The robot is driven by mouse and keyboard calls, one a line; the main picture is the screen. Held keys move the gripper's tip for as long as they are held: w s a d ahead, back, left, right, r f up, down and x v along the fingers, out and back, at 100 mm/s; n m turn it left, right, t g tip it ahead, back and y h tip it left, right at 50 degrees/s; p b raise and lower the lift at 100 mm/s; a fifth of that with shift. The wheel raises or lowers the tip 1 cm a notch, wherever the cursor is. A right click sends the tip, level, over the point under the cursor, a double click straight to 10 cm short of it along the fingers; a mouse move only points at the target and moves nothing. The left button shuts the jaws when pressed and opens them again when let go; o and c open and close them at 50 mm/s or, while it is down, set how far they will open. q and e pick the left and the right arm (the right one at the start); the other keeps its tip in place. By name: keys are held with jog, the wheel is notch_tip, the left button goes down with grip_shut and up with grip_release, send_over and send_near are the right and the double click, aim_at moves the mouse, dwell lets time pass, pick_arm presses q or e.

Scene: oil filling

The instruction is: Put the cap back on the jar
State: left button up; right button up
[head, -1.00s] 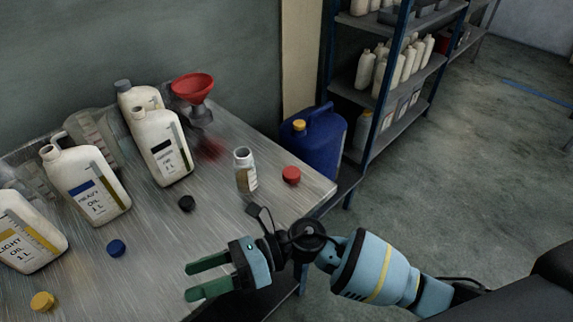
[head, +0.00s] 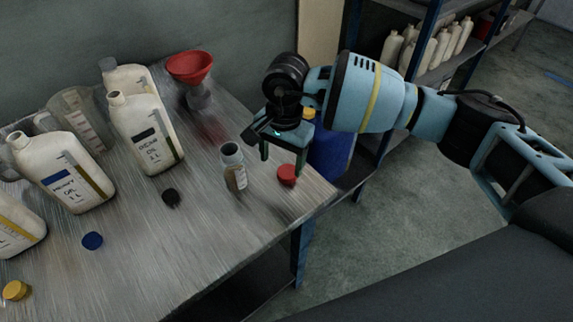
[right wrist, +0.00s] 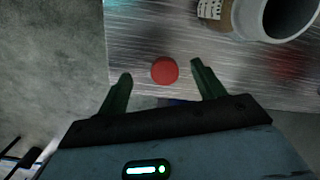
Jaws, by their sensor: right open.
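The jar (head: 234,168) stands upright and open near the table's right end, with a label on its side. Its open mouth also shows at the top right of the right wrist view (right wrist: 284,16). The red cap (head: 287,174) lies on the table to the right of the jar. In the right wrist view the red cap (right wrist: 164,70) sits between and beyond the fingertips. My right gripper (head: 282,166) is open and empty, pointing down above the cap, with its fingers (right wrist: 161,72) on either side of it in the wrist view. My left gripper is not in view.
Oil bottles (head: 146,132) and a clear measuring jug (head: 82,118) stand along the table's left and back. A red funnel (head: 190,67) stands behind the jar. Black (head: 170,197), blue (head: 92,241) and yellow (head: 16,290) caps lie further left. A blue canister (head: 330,152) is beyond the table's edge.

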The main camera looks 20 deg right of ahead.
aim_at(286, 173)
jog(key=shift+w+d+r+h, duration=0.4)
jog(key=shift+w+d+r, duration=0.1)
jog(key=shift+w+d, duration=0.3)
jog(key=shift+s, duration=0.1)
jog(key=shift+f, duration=1.3)
jog(key=shift+w+f, duration=0.2)
jog(key=shift+f, duration=2.4)
jog(key=c, duration=1)
